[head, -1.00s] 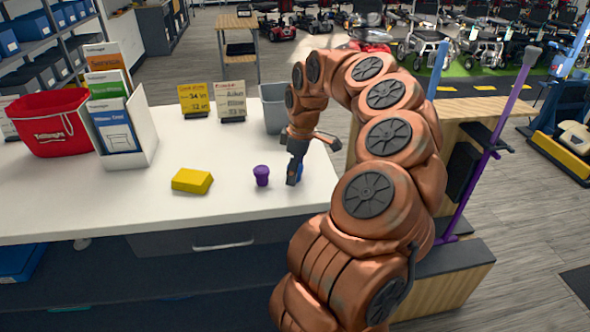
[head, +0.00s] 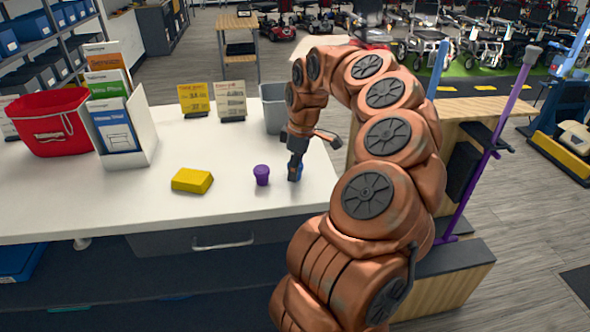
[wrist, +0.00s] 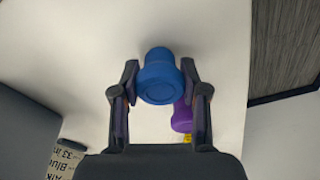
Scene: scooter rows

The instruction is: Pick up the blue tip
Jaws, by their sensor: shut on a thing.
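The blue tip (wrist: 158,76) is between the two fingers of my gripper (wrist: 160,90) in the wrist view. In the head view my gripper (head: 295,172) points down at the right part of the white counter, and it mostly hides the blue tip (head: 299,174). My gripper is shut on the blue tip, which stands at the counter surface; I cannot tell whether it is lifted. A purple tip (head: 261,175) stands upright just left of my gripper, apart from it. It also shows in the wrist view (wrist: 182,118), beside the right finger.
A yellow block (head: 192,181) lies left on the white counter (head: 120,205). A grey bin (head: 273,108) and small signs (head: 194,99) stand behind. A red basket (head: 52,122) and a brochure holder (head: 139,135) are at the left. The counter's front middle is clear.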

